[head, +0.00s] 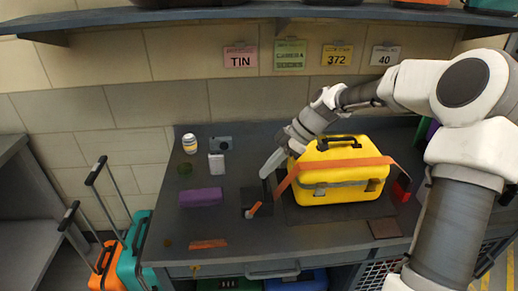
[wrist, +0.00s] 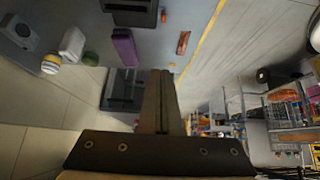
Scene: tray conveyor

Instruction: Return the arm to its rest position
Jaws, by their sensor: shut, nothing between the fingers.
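My gripper (head: 266,175) is at the left side of the yellow case (head: 335,192) in the head view, pointing down and to the left over the table. Its fingers (wrist: 160,74) are together and empty in the wrist view. The arm reaches in from the right, passing above and behind the case. The case stands upright on a dark mat, with an orange strap (head: 340,162) across its front. I cannot tell whether the fingers touch the strap's left end.
The grey table (head: 290,236) holds a purple box (head: 201,197), a white box (head: 216,166), a bottle (head: 189,144), a camera (head: 221,143) and an orange bar (head: 208,244). A shelf (head: 250,11) runs above. Suitcases (head: 134,252) stand at the left. Open air lies above the table's left half.

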